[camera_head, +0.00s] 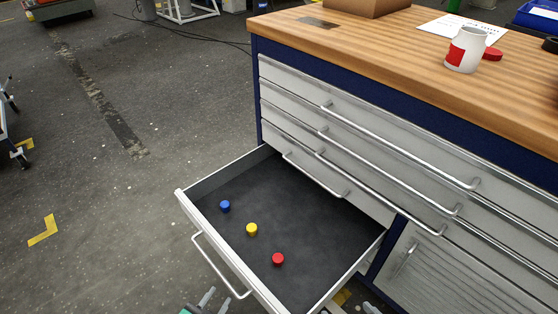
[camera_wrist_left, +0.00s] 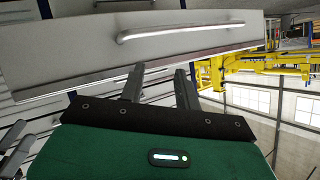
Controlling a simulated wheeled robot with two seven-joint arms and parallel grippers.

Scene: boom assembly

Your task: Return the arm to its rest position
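My left gripper (camera_head: 216,298) is at the bottom edge of the head view, in front of the open drawer (camera_head: 182,196). In the left wrist view its two fingers (camera_wrist_left: 160,76) stand apart with nothing between them. The drawer's front panel (camera_wrist_left: 80,58) and bar handle (camera_wrist_left: 180,27) are beyond the fingertips, and the gripper is not around the handle. In the head view the handle (camera_head: 214,264) is clear of the gripper. Small grey parts at the bottom edge, right of the drawer, may be my right gripper; too little shows to tell.
The drawer holds a blue cap (camera_head: 225,206), a yellow cap (camera_head: 252,229) and a red cap (camera_head: 278,259). Closed drawers (camera_head: 340,118) rise above it. A white and red cup (camera_head: 466,50) stands on the wooden worktop (camera_head: 345,42).

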